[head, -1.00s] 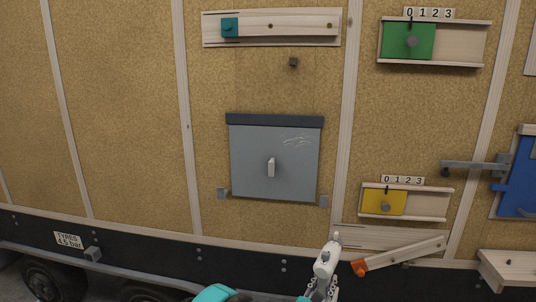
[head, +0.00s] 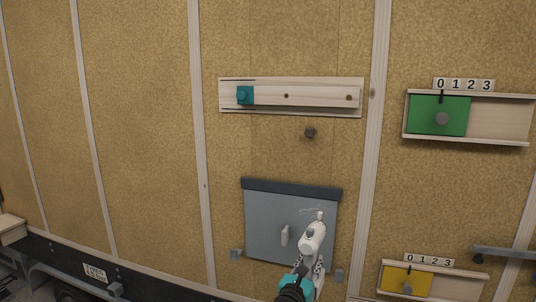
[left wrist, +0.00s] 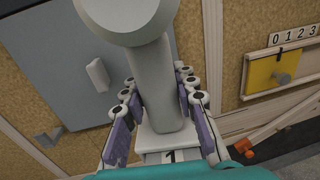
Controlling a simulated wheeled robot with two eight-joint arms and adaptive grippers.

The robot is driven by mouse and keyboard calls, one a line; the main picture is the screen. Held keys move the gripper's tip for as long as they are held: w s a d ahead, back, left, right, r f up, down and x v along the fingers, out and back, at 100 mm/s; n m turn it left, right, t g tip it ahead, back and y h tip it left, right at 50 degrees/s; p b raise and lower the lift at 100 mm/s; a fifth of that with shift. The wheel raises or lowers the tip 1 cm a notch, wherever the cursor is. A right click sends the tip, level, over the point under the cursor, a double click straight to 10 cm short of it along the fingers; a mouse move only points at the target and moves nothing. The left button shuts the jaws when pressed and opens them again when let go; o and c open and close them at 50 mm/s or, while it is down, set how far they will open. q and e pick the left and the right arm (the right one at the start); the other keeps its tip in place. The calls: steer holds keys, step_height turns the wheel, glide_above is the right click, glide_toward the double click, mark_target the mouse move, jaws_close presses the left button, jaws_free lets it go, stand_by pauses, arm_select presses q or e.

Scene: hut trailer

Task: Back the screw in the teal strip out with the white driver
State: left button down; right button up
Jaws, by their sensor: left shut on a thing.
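My left gripper (head: 310,264) is shut on the white driver (head: 313,237), in front of the grey hatch's lower right in the head view. In the left wrist view, the driver (left wrist: 155,85) stands between the fingers, with a thick round end towards the camera and a wide foot bearing a "1" mark. A small teal piece (head: 245,95) with a round teal knob-like part sits at the left of a pale wooden rail (head: 320,97), above and left of the driver, well apart from it. I cannot make out a screw in it. My right gripper is out of view.
The grey hatch (head: 262,225) has a pale handle (head: 285,236). A dark peg (head: 310,133) sticks out below the rail. A green slider (head: 430,116) and a yellow slider (head: 400,279) are on the right. The wall between rail and hatch is otherwise clear.

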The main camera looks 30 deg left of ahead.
arm_select(q)
steer(key=s+a+r+y+p, duration=0.1)
steer(key=s+a+r+p, duration=0.1)
steer(key=r+p, duration=0.5)
steer(key=s+a+r+n+p, duration=0.1)
steer(key=a+r+p, duration=0.4)
steer(key=r, duration=1.4)
steer(key=s+a+r+y+p, duration=0.1)
steer(key=s+a+r+p, duration=0.3)
steer(key=r+p, duration=0.4)
step_height(320, 180, up, 5)
steer(key=shift+n+g+y+p, duration=0.3)
steer(key=shift+w, duration=0.1)
steer(key=shift+b+x, duration=0.55)
steer(key=shift+x, duration=2.05)
steer(key=shift+w, duration=0.35)
steer(key=shift+w+a, duration=0.1)
steer(key=shift+w, duration=0.25)
